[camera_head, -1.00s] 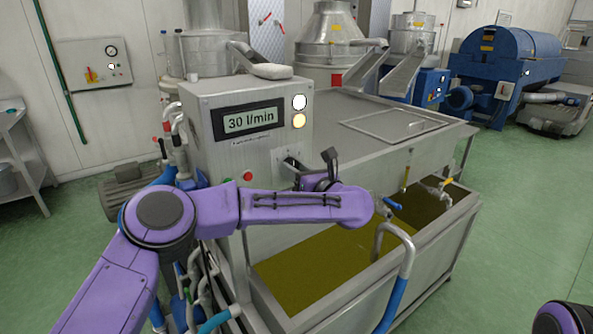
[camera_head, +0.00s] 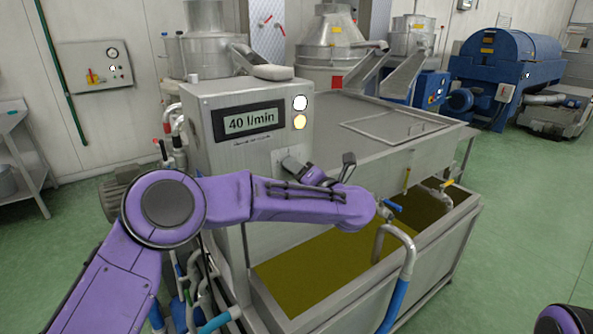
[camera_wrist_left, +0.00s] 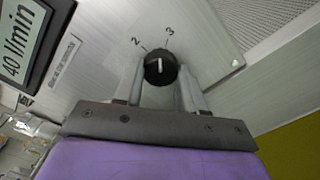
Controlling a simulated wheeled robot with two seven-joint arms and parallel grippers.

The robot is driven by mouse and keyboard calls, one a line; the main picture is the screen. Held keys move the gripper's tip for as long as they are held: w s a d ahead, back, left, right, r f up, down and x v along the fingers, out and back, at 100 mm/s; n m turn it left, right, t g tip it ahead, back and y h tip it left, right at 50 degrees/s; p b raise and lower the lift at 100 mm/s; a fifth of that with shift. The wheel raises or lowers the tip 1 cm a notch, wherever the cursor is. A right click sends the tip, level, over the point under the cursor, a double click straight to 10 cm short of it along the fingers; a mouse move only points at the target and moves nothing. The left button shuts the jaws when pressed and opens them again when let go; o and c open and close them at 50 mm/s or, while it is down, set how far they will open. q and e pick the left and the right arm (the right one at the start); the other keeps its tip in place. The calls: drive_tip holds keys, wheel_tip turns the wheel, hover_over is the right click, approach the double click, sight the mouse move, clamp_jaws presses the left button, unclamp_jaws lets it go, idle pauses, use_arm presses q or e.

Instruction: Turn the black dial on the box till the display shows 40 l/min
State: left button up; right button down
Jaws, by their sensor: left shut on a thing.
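The grey metal box (camera_head: 196,128) stands at the left end of the steel tank. Its display (camera_head: 248,120) reads 40 l/min; the display also shows at the left edge of the left wrist view (camera_wrist_left: 18,40). The black dial (camera_wrist_left: 160,67) is on the box face in the left wrist view, its white line near upright in the picture, with the marks 2 and 3 beside it. My left gripper (camera_wrist_left: 160,80) is shut on the dial, one finger on each side. In the head view the left gripper (camera_head: 288,163) is at the box's lower right, and it hides the dial. My right gripper is out of view.
The open tank with olive-coloured liquid (camera_head: 330,255), a curved pipe (camera_head: 408,255) and a blue-handled tap (camera_head: 393,206) lie close to my left arm. Green floor is free at the right.

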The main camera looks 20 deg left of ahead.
use_arm(q)
drive_tip(key=shift+m+p, duration=0.4)
drive_tip(key=shift+m, duration=1.2)
drive_tip(key=o, duration=1.1)
drive_tip(key=shift+c, duration=0.2)
drive_tip(key=b+v, duration=0.3)
drive_tip(key=v, duration=0.7)
drive_tip(key=shift+s+d, duration=0.2)
drive_tip(key=shift+d, duration=0.05)
